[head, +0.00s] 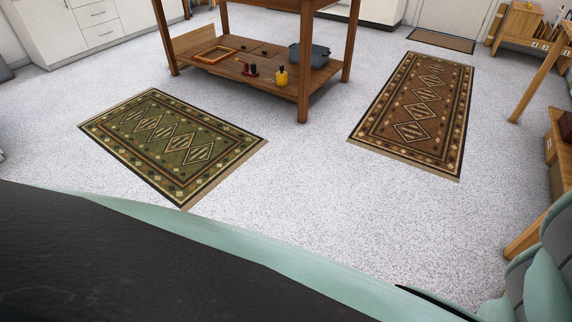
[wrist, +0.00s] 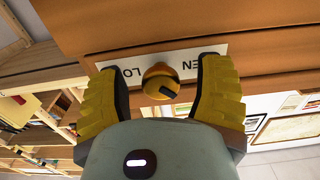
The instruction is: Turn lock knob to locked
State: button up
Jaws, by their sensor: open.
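In the wrist view, which looks turned over, a small brass-coloured lock knob (wrist: 160,82) sits on a wooden front (wrist: 150,32). A dark mark shows on the knob's face, toward its lower right. Behind the knob is a white label plate (wrist: 188,58) with upside-down letters, "LO" on the left and "EN" on the right; the rest is hidden. My gripper (wrist: 160,76) is open, with one yellow finger on each side of the knob. Whether either finger touches it I cannot tell. The knob and gripper do not show in the head view.
In the head view, a wooden table (head: 303,60) with a lower shelf stands at the back, between a green rug (head: 172,140) and a brown rug (head: 418,105). Wooden furniture (head: 540,90) lines the right edge. The speckled floor (head: 305,170) is clear in the middle.

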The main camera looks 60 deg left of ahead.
jog(key=shift+o, duration=0.2)
grip_shut()
dwell(0.4)
